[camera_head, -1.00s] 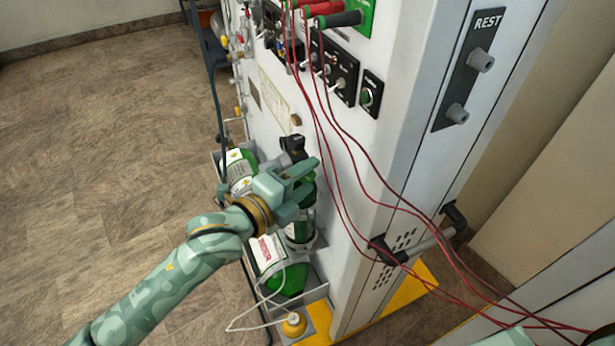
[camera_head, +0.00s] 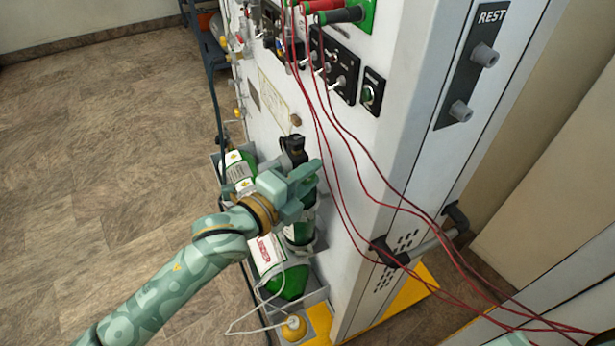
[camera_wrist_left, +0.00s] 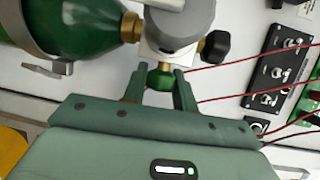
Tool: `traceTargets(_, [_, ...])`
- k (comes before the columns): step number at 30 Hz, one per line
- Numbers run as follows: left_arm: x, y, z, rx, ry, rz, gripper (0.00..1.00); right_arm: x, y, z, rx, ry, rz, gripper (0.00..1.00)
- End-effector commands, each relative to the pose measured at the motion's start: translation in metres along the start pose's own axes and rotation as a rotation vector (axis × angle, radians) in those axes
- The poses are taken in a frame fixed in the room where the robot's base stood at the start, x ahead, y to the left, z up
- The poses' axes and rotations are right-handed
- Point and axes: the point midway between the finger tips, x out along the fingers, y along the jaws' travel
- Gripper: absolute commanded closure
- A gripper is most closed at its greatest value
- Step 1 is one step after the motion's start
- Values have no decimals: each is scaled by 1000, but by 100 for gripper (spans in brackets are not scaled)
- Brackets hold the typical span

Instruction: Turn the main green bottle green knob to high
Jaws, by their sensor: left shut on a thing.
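The main green bottle (camera_wrist_left: 80,20) lies across the upper left of the left wrist view, with a brass neck running into a regulator block. A small green knob (camera_wrist_left: 161,80) sits below that block. My left gripper (camera_wrist_left: 166,78) has one finger on each side of the green knob and is shut on it. In the head view my left gripper (camera_head: 308,178) is at the bottles beside the white panel and hides the knob. A green bottle (camera_head: 290,284) shows below it.
Red cables (camera_head: 345,165) hang down in front of the white cabinet (camera_head: 375,150), to the right of my left gripper. A black knob (camera_wrist_left: 215,46) sits right of the regulator. The floor at left is clear.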

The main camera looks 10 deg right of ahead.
Motion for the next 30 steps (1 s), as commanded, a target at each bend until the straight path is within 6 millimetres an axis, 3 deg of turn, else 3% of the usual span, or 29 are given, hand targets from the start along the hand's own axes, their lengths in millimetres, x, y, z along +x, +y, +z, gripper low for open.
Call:
traceTargets(18, [1,8,-1,-167,0,-386,95,65,-8,20,0,-40,-14,64])
traceTargets(30, [1,3,0,-214,0,-507,95,81,-10,27,0,-53,-19,64])
